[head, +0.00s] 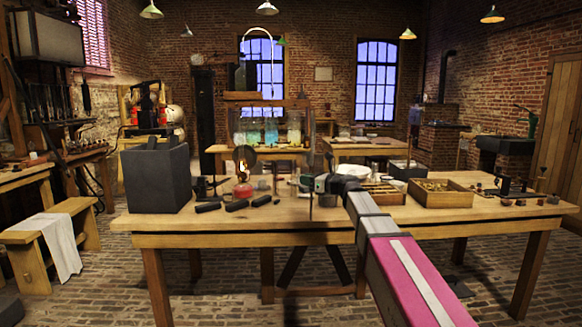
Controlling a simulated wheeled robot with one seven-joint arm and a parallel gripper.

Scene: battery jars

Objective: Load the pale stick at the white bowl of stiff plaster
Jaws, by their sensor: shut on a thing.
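My gripper (314,184) is above the middle of the near wooden table, at the end of my arm that reaches in from the lower right. It is shut on a thin upright thing, which looks like the pale stick (310,207). The stick hangs down in front of the table top, and its tip is too small to tell whether it carries anything. A white rounded shape, probably the white bowl (353,170), shows just behind my arm to the right of the gripper. Its inside and the plaster are not clear, as my arm covers part of it.
The near table (200,222) holds a dark grey block (156,178) at left, several black bars, a red burner (243,188) with a flame, and a wooden tray (440,199) at right. Glass jars (271,131) stand on a table behind. The table's front edge is clear.

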